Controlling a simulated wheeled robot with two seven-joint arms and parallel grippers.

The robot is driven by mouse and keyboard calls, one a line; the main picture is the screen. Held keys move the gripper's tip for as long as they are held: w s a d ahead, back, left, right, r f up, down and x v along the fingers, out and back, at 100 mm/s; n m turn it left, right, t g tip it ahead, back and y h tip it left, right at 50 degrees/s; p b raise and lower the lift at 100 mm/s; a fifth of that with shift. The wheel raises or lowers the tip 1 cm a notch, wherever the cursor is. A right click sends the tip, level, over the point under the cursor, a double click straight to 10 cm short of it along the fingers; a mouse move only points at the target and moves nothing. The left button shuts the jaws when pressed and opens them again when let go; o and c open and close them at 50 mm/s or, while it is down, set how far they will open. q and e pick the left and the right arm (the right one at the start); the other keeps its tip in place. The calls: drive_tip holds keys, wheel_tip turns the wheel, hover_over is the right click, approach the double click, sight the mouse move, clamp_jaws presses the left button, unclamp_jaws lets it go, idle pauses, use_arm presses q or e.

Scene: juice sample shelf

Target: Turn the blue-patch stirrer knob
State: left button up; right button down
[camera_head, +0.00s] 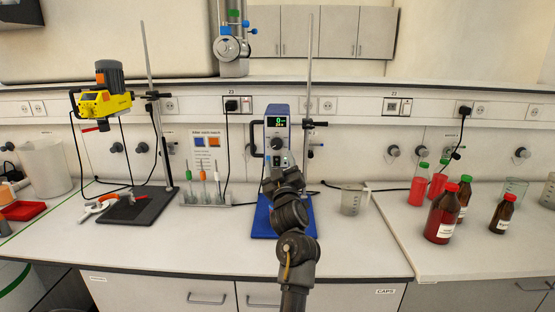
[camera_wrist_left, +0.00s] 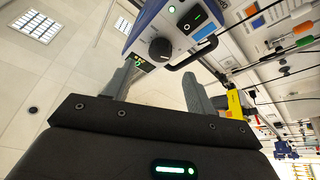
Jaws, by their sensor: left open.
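The grey and blue stirrer (camera_head: 277,124) stands at the middle of the bench on a blue base plate (camera_head: 262,222), its green display lit. In the left wrist view its front panel shows tilted, with a round black knob (camera_wrist_left: 160,49), a black switch (camera_wrist_left: 192,18) and a light blue patch (camera_wrist_left: 205,33). My left gripper (camera_head: 275,180) is in front of the stirrer's lower part, and my arm hides part of it. In the left wrist view my left gripper (camera_wrist_left: 159,72) is open, and the knob shows just beyond and between its fingertips. I cannot tell whether they touch it.
A yellow stirrer (camera_head: 100,102) on a dark stand is at the left. A rack of colored-handled tools (camera_head: 203,198) stands left of the blue base. A clear beaker (camera_head: 353,199) stands to its right. Red and brown bottles (camera_head: 442,213) stand at the right.

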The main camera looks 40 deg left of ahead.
use_arm(q)
drive_tip(key=shift+b+v, duration=0.45)
drive_tip(key=shift+v, duration=1.65)
